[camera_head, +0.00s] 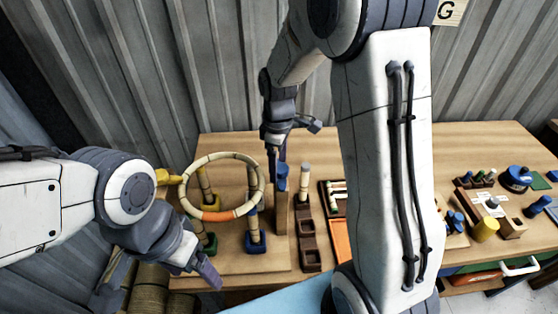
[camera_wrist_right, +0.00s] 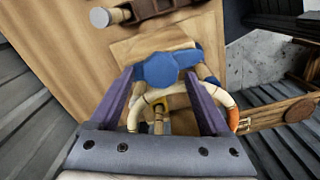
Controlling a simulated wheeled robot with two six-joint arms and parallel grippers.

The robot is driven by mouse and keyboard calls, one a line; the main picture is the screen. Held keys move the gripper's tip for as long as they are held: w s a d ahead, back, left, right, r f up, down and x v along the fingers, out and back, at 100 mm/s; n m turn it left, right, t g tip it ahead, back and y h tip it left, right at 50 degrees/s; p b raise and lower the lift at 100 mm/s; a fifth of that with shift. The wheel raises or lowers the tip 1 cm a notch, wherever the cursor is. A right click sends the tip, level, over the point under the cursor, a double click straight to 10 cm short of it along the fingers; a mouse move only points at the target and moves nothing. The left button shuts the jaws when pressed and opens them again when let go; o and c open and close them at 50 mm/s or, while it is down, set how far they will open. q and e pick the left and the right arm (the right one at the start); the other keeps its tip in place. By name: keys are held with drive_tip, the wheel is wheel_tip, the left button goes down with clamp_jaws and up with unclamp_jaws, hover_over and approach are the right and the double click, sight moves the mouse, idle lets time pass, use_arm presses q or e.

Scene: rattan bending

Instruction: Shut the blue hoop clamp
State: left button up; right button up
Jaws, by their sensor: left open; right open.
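The rattan hoop (camera_head: 182,190), pale with an orange band, stands tilted over the board at the table's left. A blue-topped wooden post (camera_head: 282,172), which looks like the blue hoop clamp, stands at the hoop's right side. In the wrist view a blue piece (camera_wrist_right: 170,68) shows between and just beyond the fingertips, with the hoop (camera_wrist_right: 228,104) behind. My right gripper (camera_head: 297,142) is open above the blue top; contact cannot be told. My left gripper (camera_head: 196,268) appears open and empty, low at the left, in front of the hoop.
A blue-based post (camera_head: 256,242), a green-based post (camera_head: 206,243) and a yellow piece (camera_head: 168,177) stand around the hoop. A dark rack (camera_head: 309,240) with a peg is right of the blue top.

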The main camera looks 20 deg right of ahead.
clamp_jaws()
drive_tip(key=shift+m, duration=0.4)
drive_tip(key=m, duration=0.4)
drive_tip(key=shift+d, duration=0.15)
drive_tip(key=m, duration=0.4)
drive_tip(key=shift+w+d, duration=0.1)
drive_tip(key=m, duration=0.5)
drive_tip(key=shift+d, duration=0.15)
drive_tip(key=m, duration=0.4)
drive_tip(key=shift+d, duration=0.1)
drive_tip(key=shift+m, duration=0.3)
